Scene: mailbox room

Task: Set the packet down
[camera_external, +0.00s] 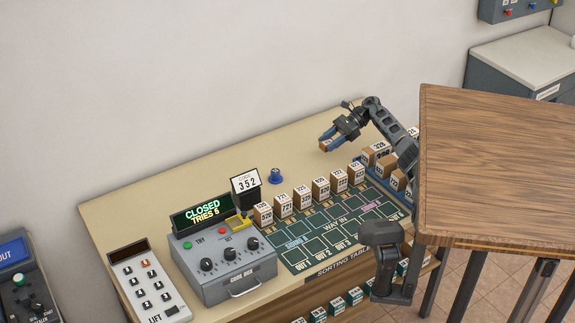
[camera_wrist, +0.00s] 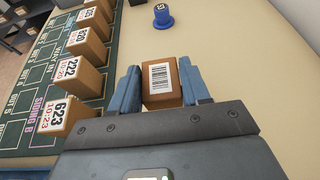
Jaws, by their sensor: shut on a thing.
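The packet is a small brown box with a white barcode label (camera_wrist: 160,78). In the wrist view it sits between the two blue fingers of my gripper (camera_wrist: 160,86), which is shut on it. In the external view my gripper (camera_external: 336,136) holds the packet (camera_external: 325,146) over the bare beige back part of the sorting table (camera_external: 150,205). I cannot tell whether the packet touches the table top.
A row of numbered packets (camera_external: 302,196) stands along the green sorting mat (camera_external: 330,235). A blue knob (camera_external: 276,177) is on the table nearby. A wooden table (camera_external: 500,160) stands at right. Beige surface around my gripper is clear.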

